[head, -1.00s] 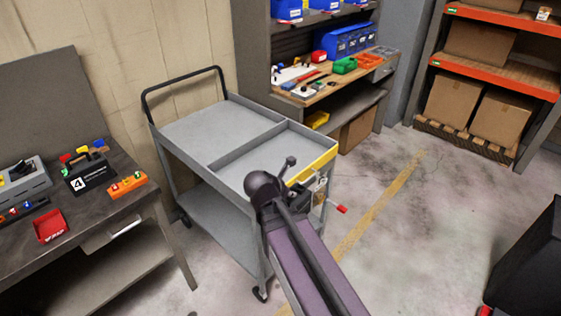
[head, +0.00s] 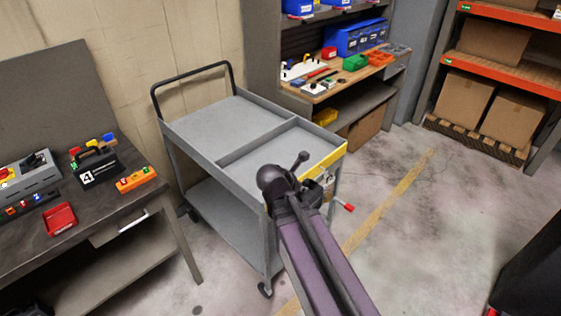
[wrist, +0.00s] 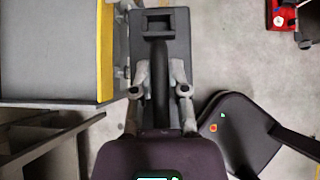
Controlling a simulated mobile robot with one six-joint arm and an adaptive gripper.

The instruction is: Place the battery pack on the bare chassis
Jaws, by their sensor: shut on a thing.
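My gripper (wrist: 160,78) is shut on a dark grey block with a bar handle and a square recess at its far end, which looks like the battery pack (wrist: 142,45). Its two grey fingers stand on either side of the handle. In the head view my arm covers most of the gripper and its load, which are in front of the cart's near right corner. A black case (head: 97,170) marked 4, with a handle, stands on the left bench. I cannot make out a bare chassis for certain in either view.
A grey two-tier cart (head: 232,152) with an empty top stands close by my arm. A dark workbench (head: 105,212) is at left, a tool bench (head: 318,92) behind, and shelves with boxes (head: 463,99) at back right. Open floor (head: 430,215) lies to the right.

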